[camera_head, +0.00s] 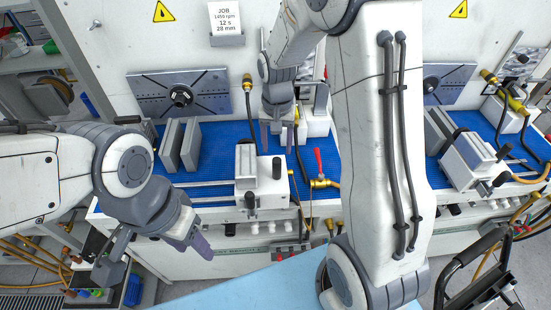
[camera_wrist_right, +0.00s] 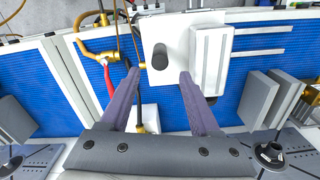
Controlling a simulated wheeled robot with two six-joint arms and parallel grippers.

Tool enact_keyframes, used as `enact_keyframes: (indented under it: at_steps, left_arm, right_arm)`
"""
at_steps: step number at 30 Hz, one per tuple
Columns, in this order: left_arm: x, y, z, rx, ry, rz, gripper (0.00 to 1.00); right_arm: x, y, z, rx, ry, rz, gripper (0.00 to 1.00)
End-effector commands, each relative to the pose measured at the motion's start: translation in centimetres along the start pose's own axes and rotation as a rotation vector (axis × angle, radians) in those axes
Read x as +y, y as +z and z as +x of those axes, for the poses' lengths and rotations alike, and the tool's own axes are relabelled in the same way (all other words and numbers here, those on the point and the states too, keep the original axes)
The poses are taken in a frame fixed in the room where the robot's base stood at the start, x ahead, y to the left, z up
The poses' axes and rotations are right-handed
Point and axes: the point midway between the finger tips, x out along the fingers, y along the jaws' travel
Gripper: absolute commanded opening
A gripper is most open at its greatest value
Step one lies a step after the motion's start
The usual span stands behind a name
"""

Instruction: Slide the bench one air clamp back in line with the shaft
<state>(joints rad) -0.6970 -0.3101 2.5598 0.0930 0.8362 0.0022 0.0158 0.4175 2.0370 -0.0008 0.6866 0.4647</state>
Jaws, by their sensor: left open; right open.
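The bench one air clamp (camera_head: 247,190) is a white block with dark knobs, standing on rails at the front of the left bench's blue mat. It sits to the right of the shaft hub (camera_head: 180,95) on the slotted plate. In the right wrist view the clamp (camera_wrist_right: 190,22) shows its dark knob (camera_wrist_right: 160,57) and a grey pad. My right gripper (camera_head: 277,143) is open above the bench, behind the clamp in the head view; in the wrist view its fingers appear on either side of the knob, contact unclear. My left gripper (camera_head: 155,258) is open and empty, low in front of the bench.
Grey blocks (camera_head: 180,145) stand left of the clamp on the mat. A red-handled brass valve (camera_head: 319,180) and hoses lie to its right. A second bench with a similar clamp (camera_head: 470,160) is at the right. A light blue surface (camera_head: 255,290) is in front.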

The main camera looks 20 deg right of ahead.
Motion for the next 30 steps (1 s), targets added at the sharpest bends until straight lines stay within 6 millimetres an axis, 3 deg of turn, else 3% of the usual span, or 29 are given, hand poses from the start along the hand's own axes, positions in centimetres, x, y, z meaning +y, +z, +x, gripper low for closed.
enact_keyframes:
  at_steps: [9,15,28,30]
  left_arm:
    - [0.1,-0.1,-1.4,0.000,0.000,0.003,0.50]
    - [0.1,-0.1,-2.0,0.000,0.000,0.004,0.50]
    - [0.1,-0.1,-2.1,0.000,0.000,0.004,0.50]
    - [0.1,-0.1,-2.1,0.000,0.000,0.004,0.50]
  right_arm:
    - [0.1,0.2,5.8,-0.007,0.003,-0.002,0.63]
    - [0.1,0.2,8.5,-0.004,0.001,-0.003,0.63]
    - [0.0,0.1,9.6,0.000,0.000,-0.003,0.63]
    - [0.0,0.2,9.6,0.000,0.000,-0.003,0.36]
